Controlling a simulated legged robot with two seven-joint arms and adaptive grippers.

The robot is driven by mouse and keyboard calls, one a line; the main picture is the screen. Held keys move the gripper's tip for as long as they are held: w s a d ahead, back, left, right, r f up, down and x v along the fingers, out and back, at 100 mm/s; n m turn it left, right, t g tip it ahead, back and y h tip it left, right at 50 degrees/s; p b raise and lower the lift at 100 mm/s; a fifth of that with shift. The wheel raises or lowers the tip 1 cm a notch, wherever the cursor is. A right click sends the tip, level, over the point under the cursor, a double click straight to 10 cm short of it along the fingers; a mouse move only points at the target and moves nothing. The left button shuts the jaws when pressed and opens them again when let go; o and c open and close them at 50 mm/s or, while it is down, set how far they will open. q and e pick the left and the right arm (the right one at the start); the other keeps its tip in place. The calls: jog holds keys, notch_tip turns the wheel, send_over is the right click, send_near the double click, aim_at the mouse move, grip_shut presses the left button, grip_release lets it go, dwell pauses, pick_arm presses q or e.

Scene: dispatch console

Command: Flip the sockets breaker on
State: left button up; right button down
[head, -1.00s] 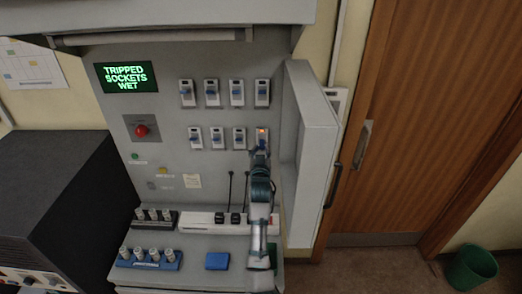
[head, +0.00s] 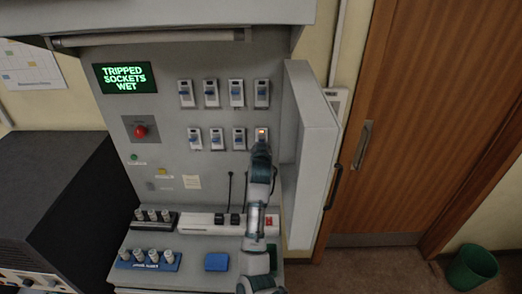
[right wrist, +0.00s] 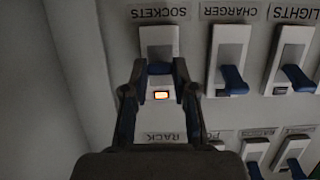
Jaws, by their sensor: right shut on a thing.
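The sockets breaker (head: 261,133) is at the right end of the lower breaker row in the head view, with an orange lamp lit. In the right wrist view the sockets breaker (right wrist: 158,40) is under an upside-down SOCKETS label, its lamp glowing orange. My right gripper (right wrist: 160,80) is shut on its blue lever (right wrist: 159,69), one finger on each side. In the head view the right gripper (head: 260,150) is at the breaker's lower end, and the arm hides its lever. My left gripper is in neither view.
The display (head: 126,78) reads TRIPPED SOCKETS WET. The charger breaker (right wrist: 229,60) stands close beside the gripper. An open cabinet door (head: 309,150) stands close to the right of my arm.

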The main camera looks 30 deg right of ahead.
jog(key=g+y, duration=0.1)
jog(key=g, duration=0.1)
jog(key=r+g+y, duration=0.2)
jog(key=g, duration=0.1)
jog(key=shift+w+d+r+g+y, duration=0.1)
jog(key=shift+w+d+g+y, duration=0.1)
jog(key=shift+w+g+y, duration=0.25)
jog(key=shift+g+y, duration=0.15)
jog(key=shift+g, duration=0.2)
jog(key=c, duration=1)
grip_release()
jog(key=shift+o, duration=0.4)
jog(key=shift+w+d, duration=0.2)
jog(key=shift+w, duration=0.1)
jog(key=v, duration=1.2)
jog(key=shift+w, duration=0.15)
